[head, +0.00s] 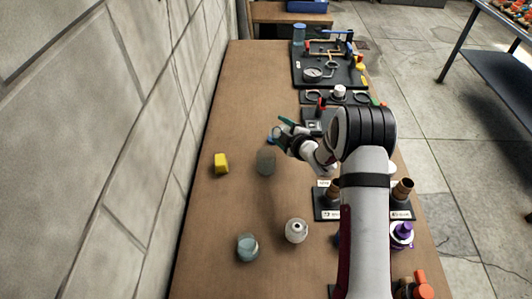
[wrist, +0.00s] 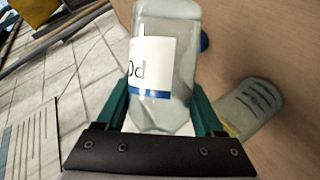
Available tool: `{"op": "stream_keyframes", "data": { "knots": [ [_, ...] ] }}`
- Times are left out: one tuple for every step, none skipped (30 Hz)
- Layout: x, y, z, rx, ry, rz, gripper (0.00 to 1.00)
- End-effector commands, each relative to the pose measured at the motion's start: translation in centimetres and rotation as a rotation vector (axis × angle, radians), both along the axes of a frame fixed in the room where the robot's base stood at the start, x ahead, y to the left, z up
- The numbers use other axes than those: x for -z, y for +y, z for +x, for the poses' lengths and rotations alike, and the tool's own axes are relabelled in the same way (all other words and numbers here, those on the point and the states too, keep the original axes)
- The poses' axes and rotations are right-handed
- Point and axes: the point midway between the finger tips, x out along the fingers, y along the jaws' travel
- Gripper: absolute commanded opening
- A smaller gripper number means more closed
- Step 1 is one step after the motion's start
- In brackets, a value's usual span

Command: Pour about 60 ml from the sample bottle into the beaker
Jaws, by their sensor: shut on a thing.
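My gripper (head: 283,135) is shut on the sample bottle (wrist: 183,65), a clear bottle whose white label with a blue stripe shows in the wrist view. The bottle sits between the green fingers of my gripper (wrist: 165,112). In the head view the bottle is mostly hidden at the gripper, and I cannot tell its tilt or liquid level. The beaker (head: 265,162), a clear greyish vessel, stands on the table just below and left of the gripper in the head view. In the wrist view the beaker (wrist: 250,103) shows dark graduation lines, right of the bottle and apart from it.
A yellow block (head: 221,164) stands left of the beaker. A glass vessel (head: 247,248) and a white-topped container (head: 296,230) stand nearer. Dark racks and fixtures (head: 330,65) line the table's right side. A stone wall (head: 110,120) borders the left; the table's far left is clear.

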Motion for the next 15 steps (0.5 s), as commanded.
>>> {"op": "stream_keyframes", "data": {
  "knots": [
    [0.8,0.0,0.0,0.0,-0.013,-0.021,0.06],
    [1.2,-0.1,0.0,0.001,-0.024,-0.037,0.06],
    [1.6,-0.1,0.1,0.0,-0.04,-0.055,0.06],
    [2.0,-0.2,0.1,0.001,-0.051,-0.069,0.06],
    [2.3,-0.2,0.1,0.0,-0.062,-0.083,0.06],
    [2.3,-0.2,0.2,0.0,-0.076,-0.099,0.06],
    [2.1,-0.2,0.2,0.001,-0.087,-0.111,0.06],
    [1.9,-0.2,0.2,0.0,-0.097,-0.123,0.06],
    [1.8,-0.3,0.2,-0.001,-0.106,-0.136,0.06],
    [1.7,-0.3,0.2,0.001,-0.114,-0.147,0.06],
    [1.7,-0.3,0.2,0.0,-0.12,-0.155,0.06],
    [1.6,-0.3,0.3,0.001,-0.129,-0.168,0.06],
    [1.5,-0.4,0.3,0.0,-0.136,-0.175,0.06],
    [1.5,-0.4,0.3,-0.001,-0.143,-0.184,0.06],
    [1.4,-0.4,0.3,0.001,-0.15,-0.193,0.06]
  ]
}}
